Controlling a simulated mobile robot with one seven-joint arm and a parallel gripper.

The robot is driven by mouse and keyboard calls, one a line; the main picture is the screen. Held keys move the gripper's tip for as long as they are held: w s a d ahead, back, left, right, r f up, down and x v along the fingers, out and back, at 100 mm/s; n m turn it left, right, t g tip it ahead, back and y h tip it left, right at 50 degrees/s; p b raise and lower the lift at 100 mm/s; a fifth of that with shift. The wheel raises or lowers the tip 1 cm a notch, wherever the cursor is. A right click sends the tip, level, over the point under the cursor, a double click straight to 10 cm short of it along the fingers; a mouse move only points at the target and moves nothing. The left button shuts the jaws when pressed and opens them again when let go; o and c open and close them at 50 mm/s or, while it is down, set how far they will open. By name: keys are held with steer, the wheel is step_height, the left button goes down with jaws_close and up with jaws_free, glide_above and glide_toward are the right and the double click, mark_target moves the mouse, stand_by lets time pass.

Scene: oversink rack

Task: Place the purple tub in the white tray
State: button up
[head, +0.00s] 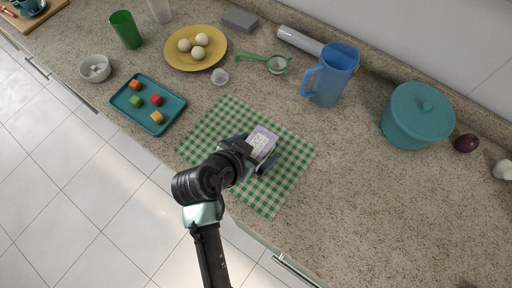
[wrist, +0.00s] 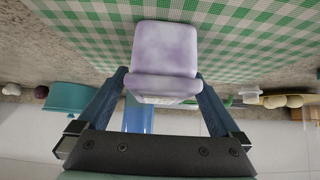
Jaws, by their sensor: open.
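The purple tub (head: 262,140) is pale lilac with a whitish label and is at the green checked cloth. In the wrist view the tub (wrist: 165,48) fills the upper middle, between my two blue fingers. My gripper (head: 252,155) is open, with one finger on each side of the tub; I cannot tell whether either finger touches it. The lower part of the tub is partly hidden by my gripper in the head view. I see no white tray; the tray in view is teal (head: 172,124) and holds several small coloured cubes.
The green checked cloth (head: 222,115) lies near the counter's front edge. Counter between cloth and pot is clear.

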jaws_close()
stand_by(0.4)
steer(key=shift+r, duration=0.2)
